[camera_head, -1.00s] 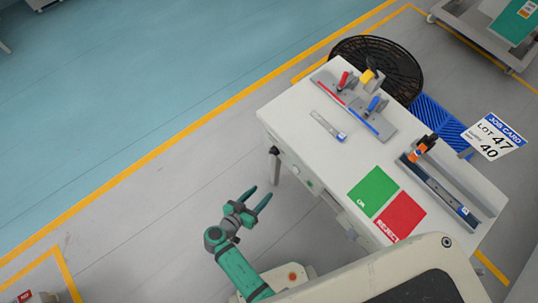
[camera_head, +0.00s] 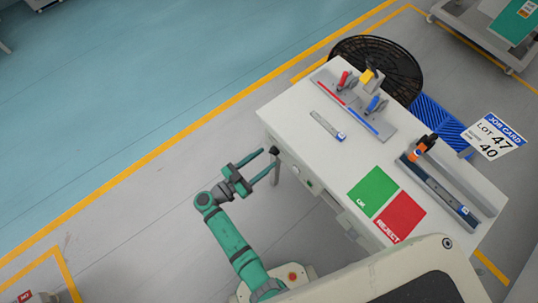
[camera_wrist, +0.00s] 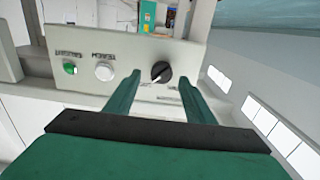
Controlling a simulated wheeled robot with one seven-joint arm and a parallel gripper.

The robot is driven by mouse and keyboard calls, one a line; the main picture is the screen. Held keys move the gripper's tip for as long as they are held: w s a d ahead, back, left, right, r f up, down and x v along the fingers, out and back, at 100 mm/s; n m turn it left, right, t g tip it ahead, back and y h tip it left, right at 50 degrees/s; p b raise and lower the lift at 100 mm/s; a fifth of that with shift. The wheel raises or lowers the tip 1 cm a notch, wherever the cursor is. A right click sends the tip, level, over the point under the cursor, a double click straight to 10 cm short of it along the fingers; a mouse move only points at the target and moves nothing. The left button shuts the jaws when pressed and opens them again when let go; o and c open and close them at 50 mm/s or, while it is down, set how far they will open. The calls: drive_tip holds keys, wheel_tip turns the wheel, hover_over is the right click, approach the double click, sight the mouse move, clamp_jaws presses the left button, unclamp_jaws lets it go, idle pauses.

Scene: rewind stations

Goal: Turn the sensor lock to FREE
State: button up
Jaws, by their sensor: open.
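The sensor lock appears to be the black rotary knob (camera_wrist: 161,71) on the pale control panel (camera_wrist: 200,55) in the wrist view; its small labels are too small to read. A light pointer line shows on its face, tilted. In the head view the dark knob (camera_head: 274,151) sits at the table's front left corner. My gripper (camera_head: 268,160) is open and points at that corner. In the wrist view the green fingers of my gripper (camera_wrist: 160,85) stand either side of the knob's line, empty and apparently short of it.
The panel also carries a green button (camera_wrist: 69,68) and a white button (camera_wrist: 105,71) left of the knob. The white table (camera_head: 290,112) bears fixtures, a green pad (camera_head: 373,190) and a red pad (camera_head: 400,215). Open floor lies left of the table.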

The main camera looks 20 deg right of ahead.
sight(270, 153)
drive_tip(key=shift+x, duration=1.6)
drive_tip(key=shift+w+a, duration=0.1)
drive_tip(key=shift+w, duration=0.05)
drive_tip(key=c, duration=1.1)
drive_tip(key=shift+o, duration=0.2)
